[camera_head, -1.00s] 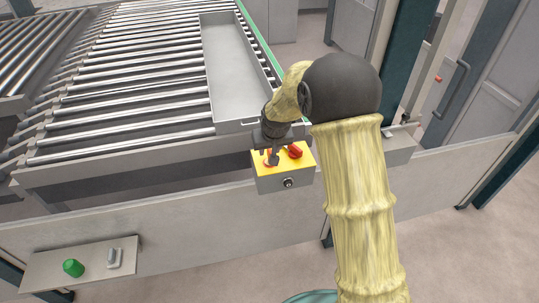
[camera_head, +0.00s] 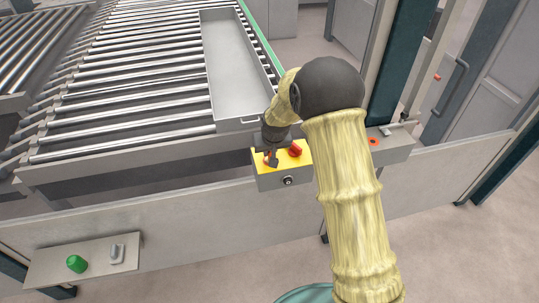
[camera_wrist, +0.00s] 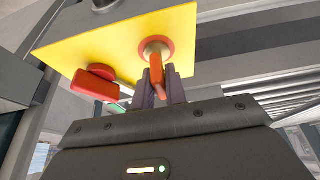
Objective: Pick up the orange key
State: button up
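The orange key (camera_wrist: 157,75) sticks out of a round red-and-cream lock (camera_wrist: 156,47) on the yellow face of a small grey box. In the head view the yellow-topped box (camera_head: 285,171) is on the front rail, and the key shows only as a small orange bit beside my fingers. My gripper (camera_wrist: 160,88) is at the box, with one dark finger on each side of the key. I cannot tell whether the fingers press on it. The key's far end is hidden in the lock.
A red knob (camera_head: 295,149) sits close beside the key and also shows in the wrist view (camera_wrist: 97,83). A grey tray (camera_head: 237,75) lies on the roller table behind. A green button (camera_head: 77,264) is on the left shelf. A grey ledge (camera_head: 395,150) is right of my arm.

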grip_shut()
notch_tip(320, 180, up, 10)
jog(key=b, duration=0.3)
jog(key=shift+f, duration=0.15)
dwell(0.4)
